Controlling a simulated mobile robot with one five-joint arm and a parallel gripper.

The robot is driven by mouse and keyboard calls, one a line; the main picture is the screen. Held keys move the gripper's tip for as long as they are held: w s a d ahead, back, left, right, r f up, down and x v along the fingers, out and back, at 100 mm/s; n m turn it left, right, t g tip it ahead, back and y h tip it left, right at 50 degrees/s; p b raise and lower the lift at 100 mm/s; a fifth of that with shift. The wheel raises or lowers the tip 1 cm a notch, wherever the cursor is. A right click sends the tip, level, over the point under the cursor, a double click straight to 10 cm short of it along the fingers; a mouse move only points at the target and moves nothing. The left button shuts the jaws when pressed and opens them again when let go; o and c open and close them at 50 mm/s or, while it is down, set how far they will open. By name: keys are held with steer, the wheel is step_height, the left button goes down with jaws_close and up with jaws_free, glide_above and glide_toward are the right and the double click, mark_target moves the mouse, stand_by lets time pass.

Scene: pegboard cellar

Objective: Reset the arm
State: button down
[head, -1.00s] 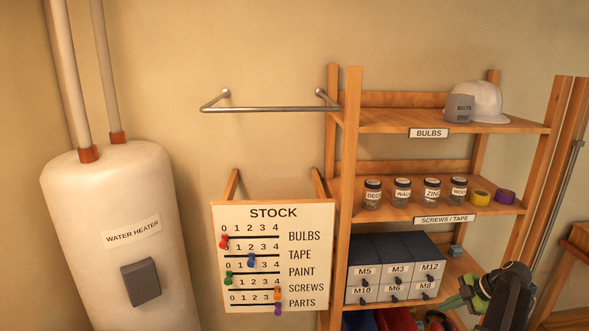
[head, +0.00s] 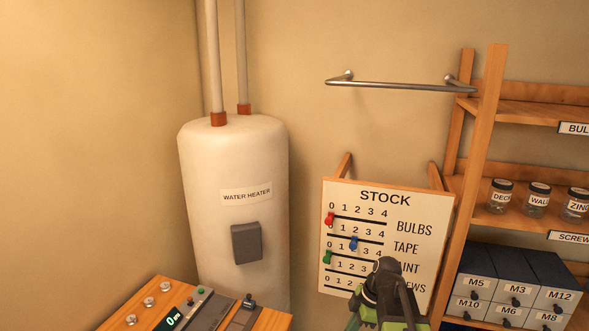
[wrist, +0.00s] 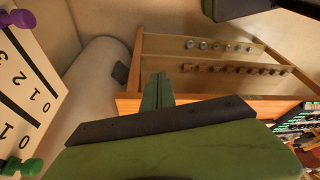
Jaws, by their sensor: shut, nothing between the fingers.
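My gripper (wrist: 157,92) shows in the wrist view with its green fingers together and nothing between them. It points toward a wooden unit with rows of small metal parts, apart from it as far as I can tell. In the head view my green and black arm rises at the bottom, in front of the lower right part of the STOCK board (head: 420,199). It hides part of the lower rows and their labels. My fingertips cannot be made out in the head view.
The white water heater (head: 205,165) stands left of the board. A bench with knobs and a display (head: 150,290) is at lower left. A shelf (head: 482,130) with jars and drawers stands at right. A metal rail (head: 400,86) is above the board. The wrist view shows the board's pegs (wrist: 22,167) close at left.

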steer(key=s+a+f+m+h, duration=0.2)
steer(key=s+a+m, duration=0.3)
steer(key=a, duration=0.2)
steer(key=d+m, duration=0.1)
steer(key=m, duration=0.3)
steer(key=s+d+m+h, duration=0.1)
steer(key=d+m, duration=0.1)
steer(key=m, duration=0.2)
steer(key=d+m, duration=0.1)
steer(key=m, duration=0.3)
steer(key=shift+s+d+f+h, duration=0.2)
steer(key=shift+s+d+h, duration=0.1)
steer(key=shift+h, duration=0.1)
